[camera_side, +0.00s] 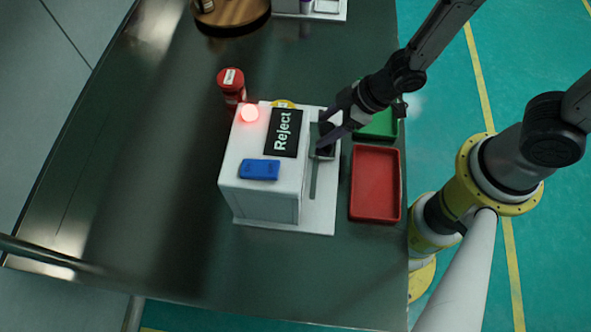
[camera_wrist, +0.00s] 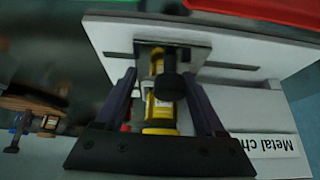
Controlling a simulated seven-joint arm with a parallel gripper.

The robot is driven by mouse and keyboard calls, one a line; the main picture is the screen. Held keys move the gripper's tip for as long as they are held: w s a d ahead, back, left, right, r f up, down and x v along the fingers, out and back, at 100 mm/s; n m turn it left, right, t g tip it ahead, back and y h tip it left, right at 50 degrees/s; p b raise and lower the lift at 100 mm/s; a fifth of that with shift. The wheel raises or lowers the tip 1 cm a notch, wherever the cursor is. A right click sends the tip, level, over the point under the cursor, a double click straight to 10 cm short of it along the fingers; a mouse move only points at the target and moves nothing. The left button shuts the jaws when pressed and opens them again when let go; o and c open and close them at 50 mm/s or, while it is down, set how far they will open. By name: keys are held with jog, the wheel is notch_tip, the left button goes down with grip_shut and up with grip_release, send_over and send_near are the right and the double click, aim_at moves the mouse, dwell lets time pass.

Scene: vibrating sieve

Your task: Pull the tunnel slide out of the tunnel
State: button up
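The tunnel is a white box (camera_side: 262,190) with a black "Reject" screen on top. The tunnel slide (camera_side: 326,154) is a small dark piece at the far part of the slot beside the box. In the wrist view the slide shows as a grey plate (camera_wrist: 196,50) with a black knob (camera_wrist: 173,88). A yellow labelled container (camera_wrist: 161,112) is by the slide, partly behind the knob. My gripper (camera_side: 329,130) is over the slide. In the wrist view its fingers (camera_wrist: 160,76) are apart, on either side of the knob and container, with visible gaps.
A red tray (camera_side: 376,184) and a green tray (camera_side: 378,124) lie right of the box. A red labelled container (camera_side: 232,86) stands behind it, near a glowing red light (camera_side: 249,113). A blue item (camera_side: 259,169) is on top. The table (camera_side: 130,190) left of the box is clear.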

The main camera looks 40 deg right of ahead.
jog(key=shift+w+d, duration=1.3)
jog(key=o, duration=0.5)
jog(key=shift+v, duration=4.5)
